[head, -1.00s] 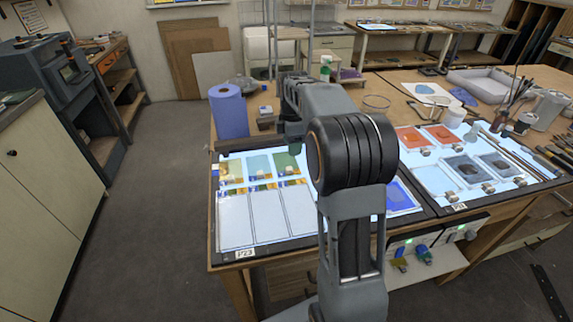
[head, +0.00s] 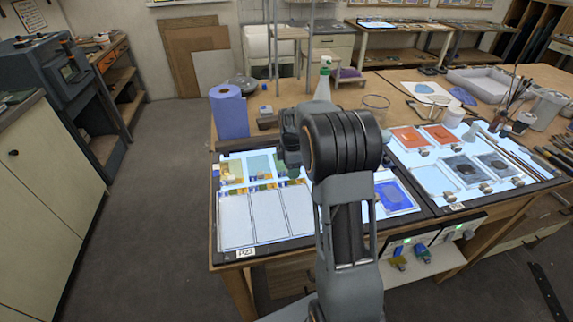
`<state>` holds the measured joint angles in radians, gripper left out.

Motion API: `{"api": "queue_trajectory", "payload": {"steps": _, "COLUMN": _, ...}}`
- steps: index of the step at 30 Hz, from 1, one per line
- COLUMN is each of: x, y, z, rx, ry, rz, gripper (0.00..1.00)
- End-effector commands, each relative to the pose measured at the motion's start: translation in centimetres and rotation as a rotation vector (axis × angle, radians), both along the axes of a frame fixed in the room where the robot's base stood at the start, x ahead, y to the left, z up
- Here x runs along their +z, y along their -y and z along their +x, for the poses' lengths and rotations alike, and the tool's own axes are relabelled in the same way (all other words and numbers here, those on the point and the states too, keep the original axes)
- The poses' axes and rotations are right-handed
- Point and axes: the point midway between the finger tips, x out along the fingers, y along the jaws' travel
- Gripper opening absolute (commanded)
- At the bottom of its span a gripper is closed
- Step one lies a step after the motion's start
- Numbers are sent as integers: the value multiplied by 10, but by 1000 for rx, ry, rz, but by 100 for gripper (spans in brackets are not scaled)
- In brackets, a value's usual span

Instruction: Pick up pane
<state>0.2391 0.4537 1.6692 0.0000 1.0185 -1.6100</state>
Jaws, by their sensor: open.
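Several panes lie on the lit left panel (head: 226,248). In its back row are a yellow pane (head: 231,171), a teal pane (head: 259,167) and a green pane, the last partly covered by my arm. In front lie pale panes, such as the left one (head: 236,222) and middle one (head: 268,212). A blue pane (head: 396,195) lies right of my arm. My gripper (head: 289,158) is open, over the back right of these panes; its fingertips are mostly hidden behind my arm. Which pane the task means cannot be told.
The right lit panel (head: 447,207) holds orange panes (head: 409,138) and grey panes (head: 465,168). A blue paper roll (head: 229,113) and a spray bottle (head: 323,82) stand behind the left panel. Brushes and jars crowd the right. The floor at left is clear.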

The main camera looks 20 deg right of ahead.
Motion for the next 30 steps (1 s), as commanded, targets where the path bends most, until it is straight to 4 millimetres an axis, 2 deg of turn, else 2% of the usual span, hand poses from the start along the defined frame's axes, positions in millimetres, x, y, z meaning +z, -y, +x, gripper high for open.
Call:
{"api": "queue_trajectory", "payload": {"steps": 6, "x": 0, "y": 0, "z": 0, "rx": 0, "ry": 0, "rz": 0, "gripper": 51}}
{"api": "queue_trajectory", "payload": {"steps": 22, "x": 0, "y": 0, "z": 0, "rx": 0, "ry": 0, "rz": 0, "gripper": 1}}
{"api": "queue_trajectory", "payload": {"steps": 30, "x": 0, "y": 0, "z": 0, "rx": 0, "ry": 1, "rz": 0, "gripper": 0}}
